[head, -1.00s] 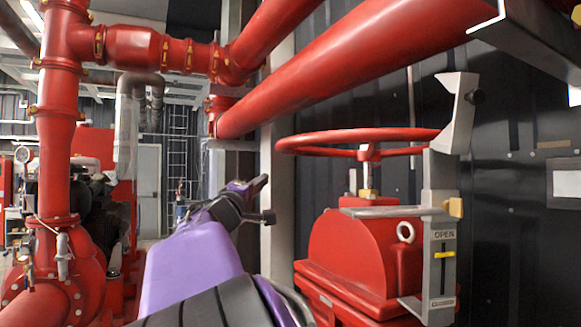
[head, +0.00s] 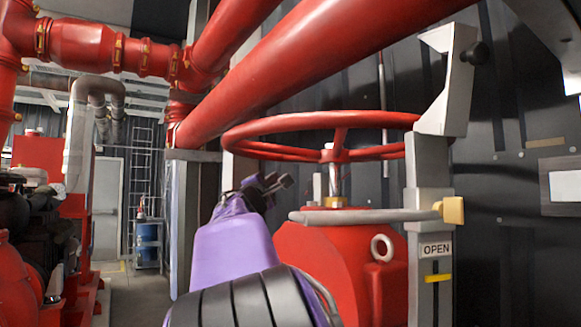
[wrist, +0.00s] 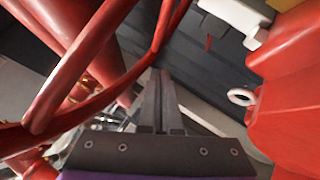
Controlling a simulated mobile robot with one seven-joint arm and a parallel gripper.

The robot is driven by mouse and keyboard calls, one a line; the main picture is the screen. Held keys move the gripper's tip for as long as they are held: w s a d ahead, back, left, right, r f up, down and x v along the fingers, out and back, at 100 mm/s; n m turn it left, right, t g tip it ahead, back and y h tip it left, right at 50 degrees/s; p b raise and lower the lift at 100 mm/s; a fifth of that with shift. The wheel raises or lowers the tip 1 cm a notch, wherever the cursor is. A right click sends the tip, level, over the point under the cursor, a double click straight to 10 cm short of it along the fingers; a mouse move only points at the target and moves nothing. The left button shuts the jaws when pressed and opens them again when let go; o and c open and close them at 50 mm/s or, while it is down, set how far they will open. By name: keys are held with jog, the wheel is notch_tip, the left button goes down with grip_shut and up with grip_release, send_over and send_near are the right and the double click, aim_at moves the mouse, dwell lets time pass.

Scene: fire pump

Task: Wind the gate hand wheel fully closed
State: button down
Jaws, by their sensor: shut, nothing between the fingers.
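The red gate hand wheel (head: 237,138) lies level on its upright stem, above the red valve body (head: 320,265). Its rim and spokes also cross the left of the wrist view (wrist: 112,93). My gripper (head: 283,182) is shut and empty, just below the near left part of the rim in the head view. In the wrist view my shut fingers (wrist: 160,78) point up beside the rim; I cannot tell if they touch it. The yellow pointer (head: 438,278) on the grey indicator post (head: 428,300) sits just under the OPEN label (head: 436,250).
A grey bar (head: 365,216) with a yellow end block runs below the wheel. A pale bracket (head: 447,85) stands close to the wheel's right side. A thick red pipe (head: 300,75) slopes above the wheel. Open floor (head: 130,290) shows at left.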

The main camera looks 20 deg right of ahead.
aim_at(297, 160)
jog(key=p+x, duration=0.1)
jog(key=x, duration=0.2)
jog(key=p+x, duration=0.1)
jog(key=x, duration=0.3)
jog(key=s+d+r+p+x, duration=0.1)
jog(key=x, duration=0.3)
jog(key=shift+d, duration=0.2)
jog(key=shift+w+d+r+p, duration=0.1)
jog(key=shift+d+r+p, duration=0.1)
jog(key=shift+d+p, duration=0.3)
jog(key=shift+d, duration=0.1)
jog(key=shift+b, duration=0.4)
